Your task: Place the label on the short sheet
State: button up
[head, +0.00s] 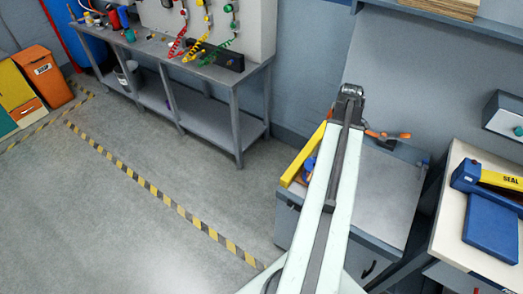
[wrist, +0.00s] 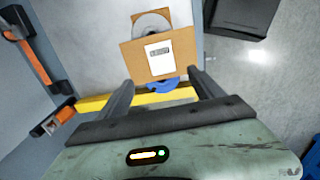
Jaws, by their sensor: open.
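A white label (wrist: 159,58) with dark print shows in the wrist view against the front of a brown cardboard piece (wrist: 134,61). A grey disc (wrist: 151,22) sits behind it, partly hidden. I cannot tell which piece is the short sheet. My gripper (wrist: 161,79) is open, its two dark fingers spread, with the label just beyond and between the tips in the picture. Nothing is visibly held, and I cannot tell the gap to the cardboard. In the head view my arm hides the label and cardboard.
A yellow bar (head: 303,155) stands along the left edge of the grey cabinet (head: 383,205). An orange-handled tool (head: 388,135) is at its back. A blue SEAL device (head: 492,226) is on the right bench. A blue piece (wrist: 163,86) lies below the cardboard.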

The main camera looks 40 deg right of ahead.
jog(key=w+a+m, duration=0.1)
jog(key=w+a, duration=0.8)
jog(key=a, duration=0.3)
jog(key=w+a+m, duration=0.1)
jog(key=w+a, duration=0.8)
jog(key=a, duration=0.3)
jog(key=w+a+m, duration=0.2)
jog(key=w+a, duration=0.1)
jog(key=a, duration=2.3)
jog(key=shift+w+a, duration=0.15)
jog(key=shift+a, duration=0.25)
